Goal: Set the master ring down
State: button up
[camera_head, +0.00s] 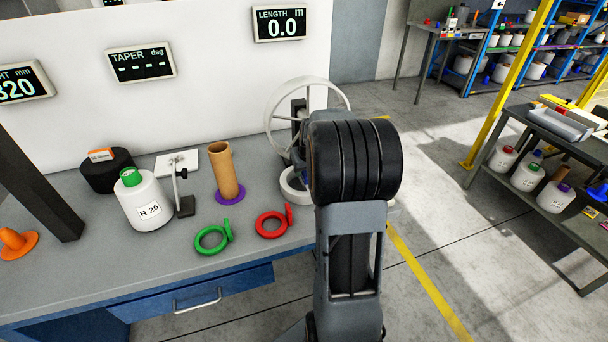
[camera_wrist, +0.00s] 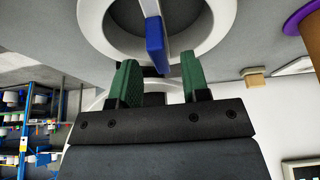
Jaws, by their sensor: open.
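The white ring (camera_head: 294,188), which looks like the master ring, lies on the grey bench beside my arm, partly hidden by it. It fills the top of the wrist view (camera_wrist: 90,20), where its blue tab (camera_wrist: 154,45) points in toward my gripper (camera_wrist: 157,80). The green fingertips are spread on either side of the tab, with a visible gap to each. My gripper is open and holds nothing. In the head view my arm hides the fingers.
A red ring gauge (camera_head: 270,224) and a green one (camera_head: 210,239) lie left of the white ring. A brown tube (camera_head: 225,172) stands on a purple disc (camera_head: 230,197). A large pale wheel (camera_head: 333,85) stands behind. The bench front is clear.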

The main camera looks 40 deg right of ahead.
jog(key=d+v, duration=0.1)
jog(key=v, duration=0.5)
jog(key=s+a+n, duration=0.1)
jog(key=s+a, duration=0.2)
jog(key=a, duration=0.4)
jog(key=s+a+n, duration=0.1)
jog(key=s+a, duration=0.3)
jog(key=a, duration=0.3)
jog(key=s+a+n+y, duration=0.1)
jog(key=s+a, duration=0.2)
jog(key=a, duration=0.4)
jog(key=shift+s+a+r+g, duration=0.2)
jog(key=shift+s+r+g, duration=0.1)
jog(key=shift+s+r, duration=0.15)
jog(key=shift+o, duration=0.5)
jog(key=s, duration=0.1)
jog(key=s+a+f, duration=0.1)
jog(key=s+a, duration=0.1)
jog(key=s, duration=0.1)
jog(key=shift+s+a+f, duration=0.15)
jog(key=shift+f, duration=0.25)
jog(key=m+h, duration=0.1)
jog(key=m, duration=0.2)
send_near(305, 172)
jog(key=p+x, duration=0.1)
jog(key=x, duration=1.1)
jog(key=shift+p, duration=0.3)
jog(key=shift+c, duration=0.4)
